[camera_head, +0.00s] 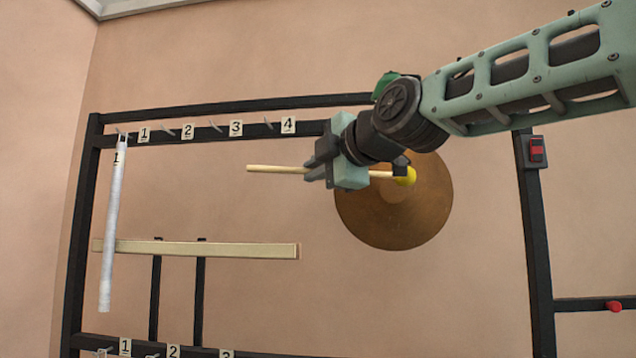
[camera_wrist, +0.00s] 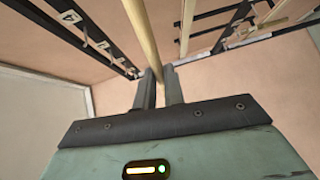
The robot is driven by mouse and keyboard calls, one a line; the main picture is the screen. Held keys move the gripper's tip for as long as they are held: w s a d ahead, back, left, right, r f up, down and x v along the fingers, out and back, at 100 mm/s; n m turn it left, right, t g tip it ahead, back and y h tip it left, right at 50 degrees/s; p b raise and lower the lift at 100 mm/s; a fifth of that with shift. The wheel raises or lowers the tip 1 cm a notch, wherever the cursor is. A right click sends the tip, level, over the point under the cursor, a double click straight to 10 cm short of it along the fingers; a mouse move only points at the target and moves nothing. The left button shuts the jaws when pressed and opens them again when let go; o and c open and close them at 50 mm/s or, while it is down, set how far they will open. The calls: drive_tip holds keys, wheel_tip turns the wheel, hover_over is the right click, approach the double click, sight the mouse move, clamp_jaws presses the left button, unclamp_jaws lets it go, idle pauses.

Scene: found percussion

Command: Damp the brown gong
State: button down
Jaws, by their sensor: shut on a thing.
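The brown gong (camera_head: 395,225) is a round disc hanging from the black frame, right of centre in the head view. Its upper part is hidden behind my arm. My gripper (camera_head: 318,173) is in front of the gong's upper left edge and is shut on the light wooden stick of a mallet (camera_head: 268,169). In the wrist view the stick (camera_wrist: 142,35) runs between my fingers (camera_wrist: 159,88). The gong is not visible there.
A black rack (camera_head: 78,215) surrounds the gong, with numbered hooks (camera_head: 212,128) along its top bar. A pale tube (camera_head: 112,225) hangs from the left hook. A wooden bar (camera_head: 200,249) sits below my gripper. A red switch (camera_head: 536,148) is on the right post.

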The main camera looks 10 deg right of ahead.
drive_tip(key=shift+f+b, duration=0.2)
drive_tip(key=shift+b, duration=0.5)
drive_tip(key=shift+w+d+r+b, duration=0.1)
drive_tip(key=shift+w+d+b, duration=0.2)
drive_tip(key=shift+w, duration=0.5)
drive_tip(key=shift+w+d+r+b, duration=0.1)
drive_tip(key=shift+w+d+b, duration=0.2)
drive_tip(key=shift+w, duration=0.45)
drive_tip(key=shift+w+d+b, duration=0.2)
drive_tip(key=shift+w+b, duration=0.2)
drive_tip(key=shift+w, duration=0.4)
